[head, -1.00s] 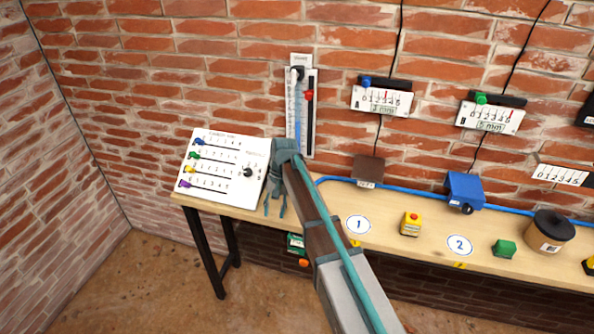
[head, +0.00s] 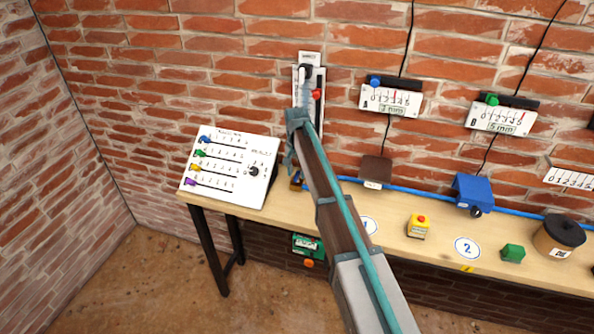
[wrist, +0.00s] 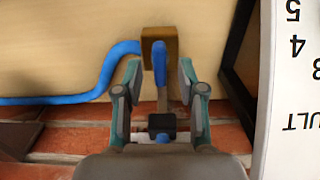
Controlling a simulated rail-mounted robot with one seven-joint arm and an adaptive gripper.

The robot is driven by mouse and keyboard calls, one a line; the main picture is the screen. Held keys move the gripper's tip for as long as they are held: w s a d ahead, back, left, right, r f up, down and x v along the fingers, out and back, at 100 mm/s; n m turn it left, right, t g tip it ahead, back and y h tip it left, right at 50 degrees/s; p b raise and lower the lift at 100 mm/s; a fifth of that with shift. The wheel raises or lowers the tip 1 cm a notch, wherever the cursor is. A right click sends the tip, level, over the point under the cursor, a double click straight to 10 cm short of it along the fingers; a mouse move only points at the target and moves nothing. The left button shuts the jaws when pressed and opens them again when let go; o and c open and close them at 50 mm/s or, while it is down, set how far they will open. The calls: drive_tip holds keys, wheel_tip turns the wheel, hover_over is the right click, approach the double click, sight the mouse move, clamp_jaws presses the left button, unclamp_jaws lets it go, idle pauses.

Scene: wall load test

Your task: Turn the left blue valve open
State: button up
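The valve has a blue handle (wrist: 160,62) on a brass-coloured block (wrist: 176,42) at the table edge, with a blue hose joining it. My gripper (wrist: 159,66) is open, with one finger on each side of the blue handle and a visible gap to each. In the head view, my gripper (head: 296,128) appears above the valve, in front of the wall gauge, and its fingers are partly hidden.
A white panel (head: 228,168) with coloured sliders stands left of the valve. A wall gauge (head: 317,112) is behind my arm. The blue hose (head: 408,191) runs right along the workbench (head: 395,220), past a brown block (head: 375,170) and a blue box (head: 473,189).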

drive_tip(key=shift+f, duration=0.45)
drive_tip(key=shift+c, duration=0.2)
clamp_jaws()
